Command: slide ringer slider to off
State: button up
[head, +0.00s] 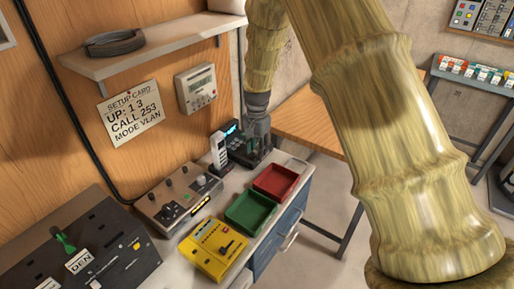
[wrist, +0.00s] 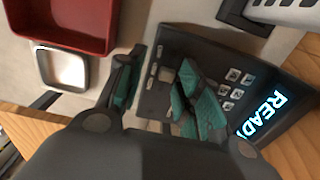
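The dark desk phone (head: 240,150) stands at the far end of the bench, its blue display lit. In the wrist view the phone (wrist: 172,50) shows a keypad (wrist: 235,85) and a screen reading "READY" (wrist: 262,117). Small pale parts (wrist: 151,75) lie along its edge between my fingers; I cannot tell which is the ringer slider or its position. My gripper (wrist: 160,92) is open, its teal-padded fingers apart, one beside the phone's edge and one over its face. In the head view my gripper (head: 258,135) hangs at the phone and hides part of it.
A white handset (head: 218,150) stands at the phone's left. Red (head: 276,181) and green (head: 249,211) trays and a yellow device (head: 212,249) lie nearer. A grey control box (head: 178,198) and a dark panel (head: 85,250) are left. A wall unit (head: 195,88) hangs behind.

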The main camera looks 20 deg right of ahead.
aim_at(251, 158)
jog(key=shift+a, duration=0.1)
jog(key=c, duration=0.3)
jog(key=shift+w+a+f, duration=0.15)
jog(key=shift+w+f, duration=0.25)
jog(key=shift+w, duration=0.1)
grip_shut()
jog(key=shift+s, duration=0.15)
jog(key=shift+s+a, duration=0.75)
jog(key=shift+a, duration=0.25)
jog(key=o, duration=0.5)
grip_release()
jog(key=shift+w, duration=0.1)
jog(key=shift+o, duration=0.2)
jog(key=shift+r, duration=0.1)
notch_tip(251, 158, up, 12)
